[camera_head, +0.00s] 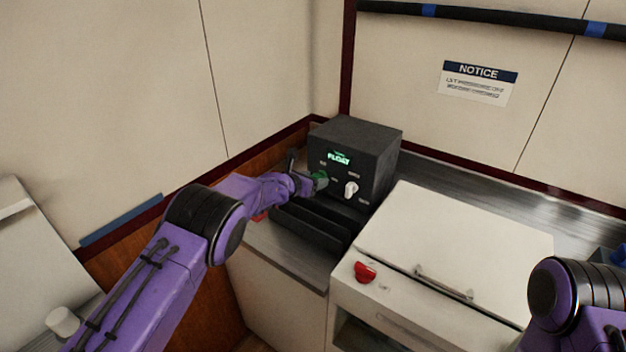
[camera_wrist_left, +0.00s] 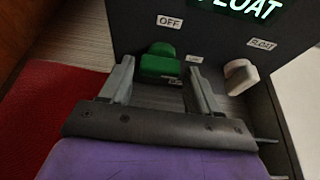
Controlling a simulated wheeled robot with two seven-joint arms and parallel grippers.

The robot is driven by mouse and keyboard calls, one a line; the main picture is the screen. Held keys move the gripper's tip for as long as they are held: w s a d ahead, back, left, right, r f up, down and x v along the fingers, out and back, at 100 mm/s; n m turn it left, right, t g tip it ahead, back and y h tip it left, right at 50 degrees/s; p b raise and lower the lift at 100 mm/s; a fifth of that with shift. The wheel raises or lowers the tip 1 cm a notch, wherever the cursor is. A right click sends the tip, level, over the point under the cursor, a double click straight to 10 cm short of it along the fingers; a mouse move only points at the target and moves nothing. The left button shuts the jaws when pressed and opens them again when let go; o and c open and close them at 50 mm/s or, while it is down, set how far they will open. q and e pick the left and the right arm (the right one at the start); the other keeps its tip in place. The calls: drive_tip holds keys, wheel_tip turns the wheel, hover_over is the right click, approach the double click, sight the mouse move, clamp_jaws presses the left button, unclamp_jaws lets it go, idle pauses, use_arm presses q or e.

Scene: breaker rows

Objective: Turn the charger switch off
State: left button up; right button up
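The charger (camera_head: 372,150) is a dark grey box in the corner with a lit green FLOAT display (camera_head: 339,158). Its green switch (camera_head: 320,180) is on the front face, left of a white knob (camera_head: 350,188). In the left wrist view, the green switch (camera_wrist_left: 160,62) shows between the fingertips of my open left gripper (camera_wrist_left: 159,67), with an OFF label (camera_wrist_left: 170,22) above it. A gap shows between the fingers; I cannot tell whether either touches the switch. My right arm shows at the right edge, but its gripper is out of view.
A black tray (camera_head: 310,225) lies in front of the charger. A white-lidded cabinet (camera_head: 455,235) with a handle and a red knob (camera_head: 365,272) stands to the right. Walls close off the left and back. A red surface (camera_wrist_left: 55,115) is at left in the wrist view.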

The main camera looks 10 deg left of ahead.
use_arm(q)
drive_tip(key=c, duration=0.6)
drive_tip(key=n+b, duration=0.1)
drive_tip(key=n+h+b, duration=0.2)
drive_tip(key=b, duration=0.1)
drive_tip(key=shift+w+a+f+g, duration=0.1)
drive_tip(key=shift+a+f+g, duration=0.15)
drive_tip(key=shift+a+g, duration=0.05)
drive_tip(key=shift+a+r+n+h+b, duration=0.1)
drive_tip(key=shift+r+n+h+b, duration=0.05)
drive_tip(key=shift+n+h+b, duration=0.7)
drive_tip(key=o, duration=1)
